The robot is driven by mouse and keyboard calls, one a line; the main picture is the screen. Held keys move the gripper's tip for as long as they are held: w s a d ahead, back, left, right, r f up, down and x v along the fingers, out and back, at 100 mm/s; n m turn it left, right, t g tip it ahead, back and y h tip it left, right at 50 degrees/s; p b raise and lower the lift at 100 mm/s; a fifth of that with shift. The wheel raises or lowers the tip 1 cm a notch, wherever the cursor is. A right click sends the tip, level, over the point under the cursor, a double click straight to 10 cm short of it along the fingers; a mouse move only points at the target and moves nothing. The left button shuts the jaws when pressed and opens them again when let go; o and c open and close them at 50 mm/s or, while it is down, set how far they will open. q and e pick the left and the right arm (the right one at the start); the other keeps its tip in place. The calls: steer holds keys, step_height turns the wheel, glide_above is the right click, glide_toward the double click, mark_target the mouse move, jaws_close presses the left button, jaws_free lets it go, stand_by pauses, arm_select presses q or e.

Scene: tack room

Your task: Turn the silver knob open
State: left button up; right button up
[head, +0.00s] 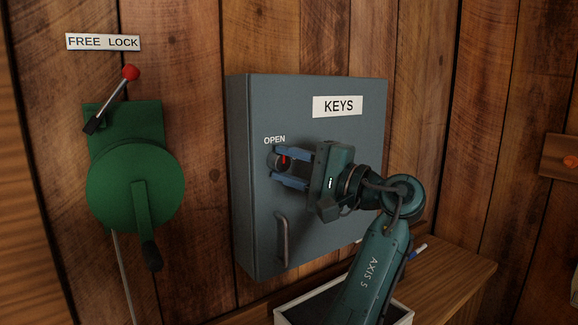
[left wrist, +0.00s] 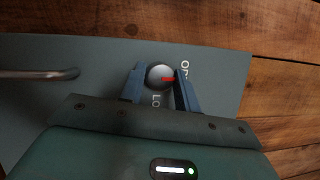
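The silver knob (head: 274,162) is on the front of the grey key cabinet (head: 345,215), below the word OPEN. In the left wrist view the round knob (left wrist: 157,73) lies between my two blue fingertips and fills the gap. Its red mark points right, towards the partly hidden OPEN lettering; letters LO show below the knob. My left gripper (head: 279,166) reaches the knob from the right, one finger above and one below; its fingers also show in the wrist view (left wrist: 160,84). It looks shut on the knob. My right gripper is not in view.
A bar handle (head: 283,241) is low on the cabinet door. A green crank device (head: 112,190) with a red-tipped lever (head: 130,73) is on the wall at left. A white-rimmed box (head: 285,318) and a wooden bench (head: 455,283) lie below the cabinet.

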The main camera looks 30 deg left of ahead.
arm_select(q)
steer(key=o, duration=0.4)
steer(key=shift+o, duration=0.2)
steer(key=d+f, duration=0.1)
steer(key=d, duration=1.2)
steer(key=shift+f+b, duration=0.25)
steer(key=shift+b, duration=0.2)
steer(key=shift+d, duration=0.1)
